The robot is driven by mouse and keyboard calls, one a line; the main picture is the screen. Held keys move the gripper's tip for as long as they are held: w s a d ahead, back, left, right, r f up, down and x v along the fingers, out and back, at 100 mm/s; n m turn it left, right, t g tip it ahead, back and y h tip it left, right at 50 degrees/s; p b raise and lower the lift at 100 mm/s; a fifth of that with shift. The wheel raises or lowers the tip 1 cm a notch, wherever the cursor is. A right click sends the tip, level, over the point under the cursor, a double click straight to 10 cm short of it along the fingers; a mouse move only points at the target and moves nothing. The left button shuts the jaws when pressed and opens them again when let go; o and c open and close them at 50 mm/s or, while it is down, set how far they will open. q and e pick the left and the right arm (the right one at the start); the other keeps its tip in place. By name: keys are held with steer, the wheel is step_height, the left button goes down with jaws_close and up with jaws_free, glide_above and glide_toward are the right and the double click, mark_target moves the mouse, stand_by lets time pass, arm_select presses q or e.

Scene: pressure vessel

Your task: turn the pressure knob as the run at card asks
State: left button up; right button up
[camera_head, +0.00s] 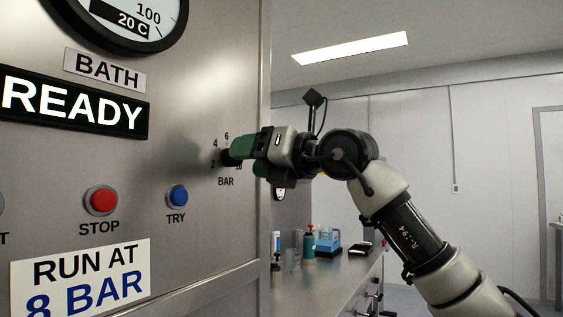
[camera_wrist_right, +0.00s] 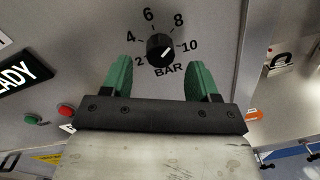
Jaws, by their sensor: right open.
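The black pressure knob (camera_wrist_right: 160,50) is on the steel panel, ringed by the numbers 2 to 10 above the word BAR. Its white mark points up and right in the right wrist view, roughly between 8 and 10. The run at card (camera_head: 80,279) reads RUN AT 8 BAR. My right gripper (camera_wrist_right: 160,75) is open, its green fingers one on each side of the knob and apart from it. In the head view the right gripper (camera_head: 235,155) partly hides the knob and some numbers. My left gripper is not in view.
A red STOP button (camera_head: 101,200) and a blue TRY button (camera_head: 177,195) sit left of the knob. A READY sign (camera_head: 75,103) and a BATH gauge (camera_head: 130,18) are above. A bench (camera_head: 325,285) with bottles stands right of the panel.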

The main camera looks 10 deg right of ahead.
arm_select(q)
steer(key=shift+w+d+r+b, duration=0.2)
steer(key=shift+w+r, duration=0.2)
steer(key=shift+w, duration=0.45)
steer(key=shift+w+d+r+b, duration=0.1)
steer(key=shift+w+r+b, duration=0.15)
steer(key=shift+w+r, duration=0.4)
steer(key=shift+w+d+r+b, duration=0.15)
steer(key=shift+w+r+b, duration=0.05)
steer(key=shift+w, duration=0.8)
arm_select(e)
steer(key=v, duration=0.8)
